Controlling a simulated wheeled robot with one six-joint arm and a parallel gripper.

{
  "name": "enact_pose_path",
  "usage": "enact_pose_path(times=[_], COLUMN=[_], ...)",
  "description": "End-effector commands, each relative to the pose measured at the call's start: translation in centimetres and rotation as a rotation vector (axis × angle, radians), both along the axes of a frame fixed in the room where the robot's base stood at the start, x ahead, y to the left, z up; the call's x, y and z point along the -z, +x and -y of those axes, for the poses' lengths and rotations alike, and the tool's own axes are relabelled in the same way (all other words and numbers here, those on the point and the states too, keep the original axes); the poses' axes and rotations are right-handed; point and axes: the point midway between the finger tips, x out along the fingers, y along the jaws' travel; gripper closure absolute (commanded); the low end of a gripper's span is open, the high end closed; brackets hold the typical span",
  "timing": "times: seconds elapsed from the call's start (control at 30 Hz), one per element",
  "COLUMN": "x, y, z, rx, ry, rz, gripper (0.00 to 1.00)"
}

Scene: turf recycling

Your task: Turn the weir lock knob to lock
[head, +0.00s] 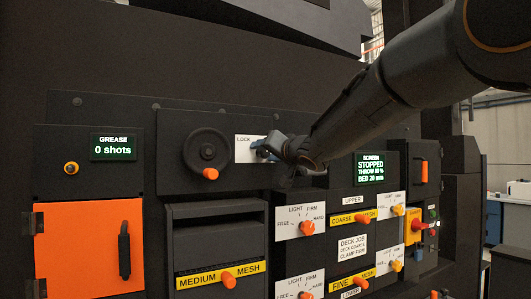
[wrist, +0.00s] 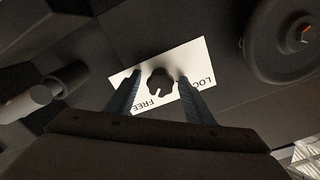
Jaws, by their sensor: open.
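The weir lock knob (wrist: 160,84) is a dark lobed knob on a white label plate (wrist: 188,62) reading LOCK and FREE in the wrist view. The plate's LOCK end (head: 244,142) also shows in the head view, where my gripper hides the knob. My gripper (wrist: 159,74) is open, its two blue-grey fingers on either side of the knob. I cannot tell whether they touch it. In the head view my gripper (head: 263,148) is at the panel, over the plate's right part. Which marking the knob points to is unclear.
A dark handwheel (head: 206,150) with an orange handle stands out left of the plate. Below are a hooded bin (head: 216,235) labelled MEDIUM MESH and several orange clamp knobs (head: 307,228). A screen display (head: 374,168) reads STOPPED. An orange door (head: 85,245) is at lower left.

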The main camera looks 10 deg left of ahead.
Motion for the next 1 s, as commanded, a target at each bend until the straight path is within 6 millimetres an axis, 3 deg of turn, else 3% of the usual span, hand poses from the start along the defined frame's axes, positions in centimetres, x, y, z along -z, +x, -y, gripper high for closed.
enact_pose_path(times=[0.03,0.27,0.67,1.0], x=[0.0,-0.01,-0.02,-0.02], y=[0.0,-0.01,-0.02,-0.08], z=[0.02,0.04,0.03,-0.05], rx=[0.0,0.0,0.001,0.0], ry=[0.0,0.0,-0.06,-0.267], rz=[0.0,0.0,0.048,0.218], gripper=[0.55,0.93,0.93,0.93])
